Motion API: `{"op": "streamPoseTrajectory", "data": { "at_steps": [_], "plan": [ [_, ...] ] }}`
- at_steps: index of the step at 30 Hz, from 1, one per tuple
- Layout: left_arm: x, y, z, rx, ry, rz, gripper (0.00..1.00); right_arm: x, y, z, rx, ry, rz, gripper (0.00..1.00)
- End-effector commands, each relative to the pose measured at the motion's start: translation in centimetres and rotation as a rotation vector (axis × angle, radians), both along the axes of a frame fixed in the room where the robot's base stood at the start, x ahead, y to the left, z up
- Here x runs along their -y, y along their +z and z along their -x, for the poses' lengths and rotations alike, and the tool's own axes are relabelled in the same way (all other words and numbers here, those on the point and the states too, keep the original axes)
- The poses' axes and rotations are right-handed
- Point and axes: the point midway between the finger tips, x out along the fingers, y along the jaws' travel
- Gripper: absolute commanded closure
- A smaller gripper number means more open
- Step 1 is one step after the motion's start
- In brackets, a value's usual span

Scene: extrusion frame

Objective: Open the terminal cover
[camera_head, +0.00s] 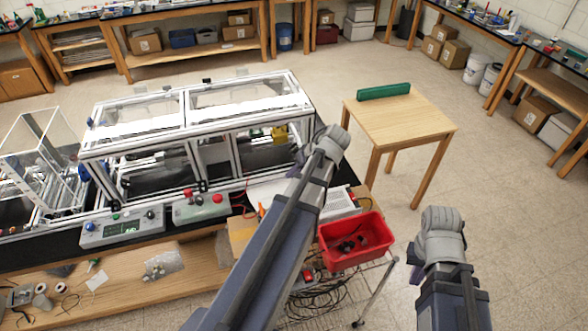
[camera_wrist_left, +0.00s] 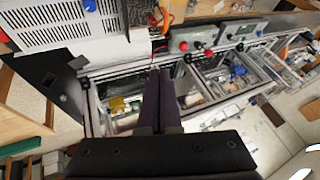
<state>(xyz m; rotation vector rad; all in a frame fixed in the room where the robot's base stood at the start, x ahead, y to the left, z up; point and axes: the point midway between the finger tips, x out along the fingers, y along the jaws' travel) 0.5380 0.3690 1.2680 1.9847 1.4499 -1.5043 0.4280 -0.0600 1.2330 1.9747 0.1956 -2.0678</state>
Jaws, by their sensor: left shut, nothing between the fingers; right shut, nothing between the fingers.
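I cannot clearly make out a terminal cover in either view. A white vented unit (camera_head: 340,203) sits at the right end of the black bench, partly hidden by my left arm. Its slotted top fills the upper left of the left wrist view (camera_wrist_left: 45,28). Red and orange leads (camera_wrist_left: 166,14) lie beside it. My left gripper (camera_wrist_left: 160,76) is shut and empty, with its dark fingers over the aluminium extrusion frame (camera_head: 184,122). The frame's rail also shows in the left wrist view (camera_wrist_left: 120,70). My right arm shows at lower right in the head view, but its gripper is hidden.
A red bin (camera_head: 342,262) with dark parts stands below the bench end. Control boxes with buttons (camera_head: 200,208) line the frame's front. A wooden table (camera_head: 405,125) holds a green block (camera_head: 384,91). Open floor lies to the right.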

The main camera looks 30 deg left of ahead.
Motion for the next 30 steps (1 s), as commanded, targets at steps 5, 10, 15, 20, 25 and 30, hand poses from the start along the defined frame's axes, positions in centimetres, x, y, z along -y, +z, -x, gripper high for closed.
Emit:
{"op": "streamPoseTrajectory", "data": {
  "at_steps": [5, 10, 15, 20, 25, 30],
  "plan": [
    [-0.3, -0.4, 0.2, -0.006, 0.002, 0.013, 0.88, 0.0, -0.2, 0.0, 0.000, 0.000, 0.000, 1.00],
    [-3.3, -3.8, 1.7, -0.037, 0.006, 0.166, 0.69, 0.0, -2.1, 0.0, 0.001, 0.006, 0.000, 1.00],
    [-7.0, -7.8, 3.8, -0.020, -0.027, 0.411, 0.55, 0.0, -4.5, 0.0, 0.001, 0.017, 0.001, 1.00],
    [-9.7, -9.7, 5.3, 0.055, -0.081, 0.582, 0.55, 0.0, -6.1, -0.1, 0.000, 0.024, 0.002, 1.00],
    [-11.5, -10.3, 6.1, 0.130, -0.129, 0.675, 0.55, 0.0, -6.9, -0.1, 0.001, 0.029, 0.001, 1.00],
    [-12.0, -10.2, 6.4, 0.158, -0.148, 0.701, 0.55, 0.1, -7.1, -0.1, 0.000, 0.031, 0.001, 1.00]
  ]
}}
